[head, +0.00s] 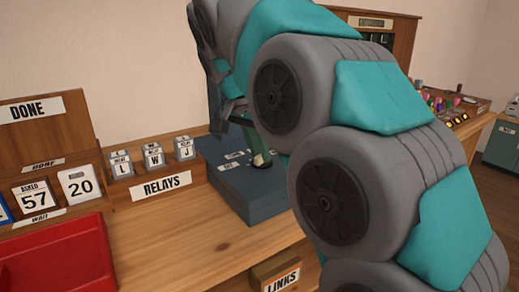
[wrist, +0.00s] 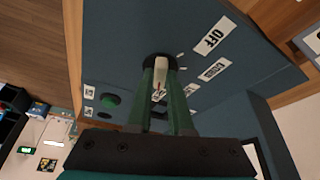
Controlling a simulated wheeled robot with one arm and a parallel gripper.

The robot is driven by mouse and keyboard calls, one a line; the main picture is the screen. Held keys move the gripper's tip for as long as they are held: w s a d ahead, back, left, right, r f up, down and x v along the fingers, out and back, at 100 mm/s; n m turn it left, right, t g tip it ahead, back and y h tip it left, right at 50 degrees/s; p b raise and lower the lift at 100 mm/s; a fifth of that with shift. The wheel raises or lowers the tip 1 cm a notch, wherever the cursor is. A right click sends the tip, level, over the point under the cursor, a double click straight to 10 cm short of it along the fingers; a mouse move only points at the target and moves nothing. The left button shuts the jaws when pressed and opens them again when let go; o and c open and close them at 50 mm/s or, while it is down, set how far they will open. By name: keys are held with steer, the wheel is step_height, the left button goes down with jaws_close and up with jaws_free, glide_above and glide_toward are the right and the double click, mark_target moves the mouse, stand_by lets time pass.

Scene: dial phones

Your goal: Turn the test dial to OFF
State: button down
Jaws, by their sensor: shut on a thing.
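The test dial (wrist: 161,66) is a black round base with a pale bar-shaped knob and a small red mark, set on a dark blue-grey box (head: 243,188). In the wrist view, the white OFF label (wrist: 213,36) is on the panel up and to the right of the dial, with more white labels below it. My gripper (wrist: 160,82) has two green fingers shut on the dial's knob, one on each side. In the head view, my gripper (head: 258,150) reaches down onto the box, and my arm hides part of it. I cannot tell which label the dial points to.
A green button (wrist: 111,99) sits on the same panel, left of the dial. In the head view, a RELAYS rack (head: 165,187) with lettered blocks stands left of the box. A red tray (head: 62,262) is at the front left, and a LINKS box (head: 280,275) is at the front edge.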

stand_by(0.3)
steer(key=n+y, duration=0.1)
steer(key=n, duration=0.1)
steer(key=shift+d+n+t, duration=0.15)
steer(key=shift+n+t, duration=0.15)
steer(key=shift+n, duration=0.1)
steer(key=n+y, duration=0.1)
steer(key=n, duration=0.1)
steer(key=shift+s+d+n, duration=0.1)
steer(key=shift+n, duration=0.3)
steer(key=n+y, duration=0.1)
steer(key=n, duration=0.2)
steer(key=n+y, duration=0.1)
steer(key=n, duration=0.2)
steer(key=shift+d+y, duration=0.2)
steer(key=shift+y, duration=0.1)
steer(key=n, duration=0.2)
steer(key=n+g+y, duration=0.1)
steer(key=n, duration=0.2)
steer(key=shift+w+d+n+g+y, duration=0.2)
steer(key=shift+w+n+g+y, duration=0.1)
steer(key=shift+n, duration=0.1)
steer(key=n+g, duration=0.1)
steer(key=n, duration=0.2)
steer(key=n+g, duration=0.1)
steer(key=n, duration=0.2)
steer(key=shift+w+d+y, duration=0.1)
steer(key=shift+w+y, duration=0.1)
steer(key=shift+y, duration=0.2)
